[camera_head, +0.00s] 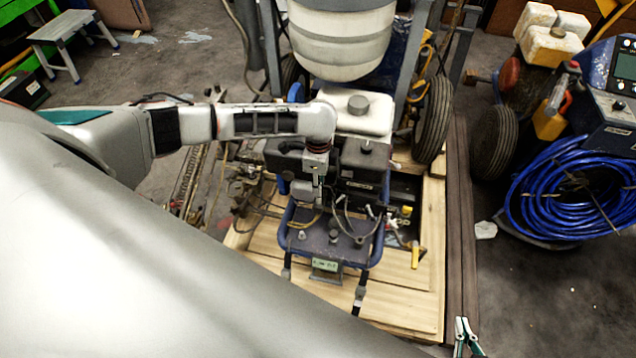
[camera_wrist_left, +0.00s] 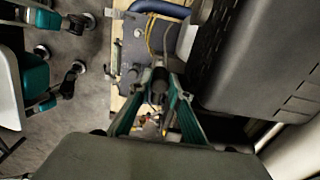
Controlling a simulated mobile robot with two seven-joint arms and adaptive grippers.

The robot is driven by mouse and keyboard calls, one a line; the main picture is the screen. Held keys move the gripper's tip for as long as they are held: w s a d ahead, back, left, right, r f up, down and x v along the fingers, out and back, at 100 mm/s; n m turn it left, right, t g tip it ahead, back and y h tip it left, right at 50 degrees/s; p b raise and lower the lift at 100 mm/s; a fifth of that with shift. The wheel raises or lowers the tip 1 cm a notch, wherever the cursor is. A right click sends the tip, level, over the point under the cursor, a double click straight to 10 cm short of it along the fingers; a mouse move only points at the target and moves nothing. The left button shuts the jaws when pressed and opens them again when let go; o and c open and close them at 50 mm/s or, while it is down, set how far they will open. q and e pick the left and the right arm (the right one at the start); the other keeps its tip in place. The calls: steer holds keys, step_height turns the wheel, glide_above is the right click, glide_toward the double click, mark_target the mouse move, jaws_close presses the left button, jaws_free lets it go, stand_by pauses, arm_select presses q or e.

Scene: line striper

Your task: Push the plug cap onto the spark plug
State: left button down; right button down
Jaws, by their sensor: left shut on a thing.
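My left gripper (camera_wrist_left: 159,97) points down over the engine in the head view, at the end of the arm from the left. In the left wrist view its teal fingers close around a small dark piece, apparently the plug cap (camera_wrist_left: 159,78). The gripper (camera_head: 305,192) sits beside the engine (camera_head: 365,160), above the back of the blue-framed control plate (camera_head: 325,245). I cannot make out the spark plug, and whether the cap touches it is hidden. My right gripper (camera_head: 464,328) shows only partly at the bottom edge, away from the engine; its opening is unclear.
Loose cables (camera_head: 345,218) loop beside the left gripper. A white tank (camera_head: 355,110) and a large pale drum (camera_head: 340,40) stand behind. The wooden platform (camera_head: 420,300) is bare at front right. A blue hose coil (camera_head: 575,190) lies at right.

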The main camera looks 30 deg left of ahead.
arm_select(q)
steer(key=shift+p, duration=0.45)
stand_by(0.8)
steer(key=shift+a+f+b, duration=0.1)
steer(key=shift+f+b, duration=0.45)
steer(key=shift+f, duration=1.25)
stand_by(1.5)
